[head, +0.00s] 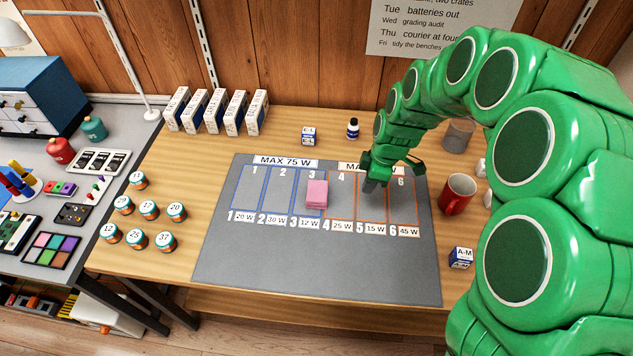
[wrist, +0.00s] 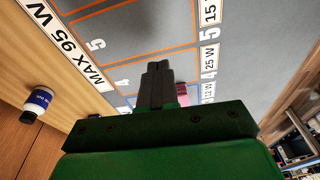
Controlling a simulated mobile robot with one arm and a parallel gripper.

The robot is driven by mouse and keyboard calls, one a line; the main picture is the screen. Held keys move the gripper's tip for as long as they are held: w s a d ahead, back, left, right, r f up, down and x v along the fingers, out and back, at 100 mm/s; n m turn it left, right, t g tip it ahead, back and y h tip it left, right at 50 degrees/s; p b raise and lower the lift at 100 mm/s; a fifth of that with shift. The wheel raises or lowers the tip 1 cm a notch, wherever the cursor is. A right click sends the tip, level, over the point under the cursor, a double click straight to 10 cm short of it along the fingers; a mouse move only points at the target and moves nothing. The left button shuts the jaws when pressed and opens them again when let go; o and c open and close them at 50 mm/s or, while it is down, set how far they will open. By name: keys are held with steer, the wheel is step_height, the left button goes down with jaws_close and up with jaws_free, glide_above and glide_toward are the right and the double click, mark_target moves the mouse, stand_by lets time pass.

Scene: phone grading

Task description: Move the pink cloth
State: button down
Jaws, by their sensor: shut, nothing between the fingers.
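The pink cloth (head: 317,194) is a small folded stack on the grey mat (head: 290,275), on the lower part of the blue-outlined slot 3. My gripper (head: 371,186) is to the right of the cloth, over the orange-outlined slots, apart from it. Its fingers are shut with nothing between them. In the wrist view the shut fingers (wrist: 157,68) cover part of the scene, and only a bit of the pink cloth (wrist: 182,90) shows just beyond them.
A red mug (head: 457,193) stands right of the mat, with an A-M box (head: 461,257) below it. Several numbered jars (head: 137,180) stand left. White-blue boxes (head: 216,110) line the back left, and a small bottle (head: 353,128) stands behind the mat. The mat's front is clear.

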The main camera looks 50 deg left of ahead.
mark_target(315, 191)
steer(key=shift+s+a+f+n, duration=0.2)
steer(key=shift+s+a+f, duration=0.05)
steer(key=shift+a+f, duration=0.25)
steer(key=shift+s+a+f+n, duration=0.2)
steer(key=shift+a+f, duration=0.15)
steer(key=shift+a, duration=0.15)
steer(key=s+a, duration=0.8)
steer(key=shift+s+a, duration=0.1)
steer(key=shift+a, duration=0.05)
steer(key=shift+f, duration=0.8)
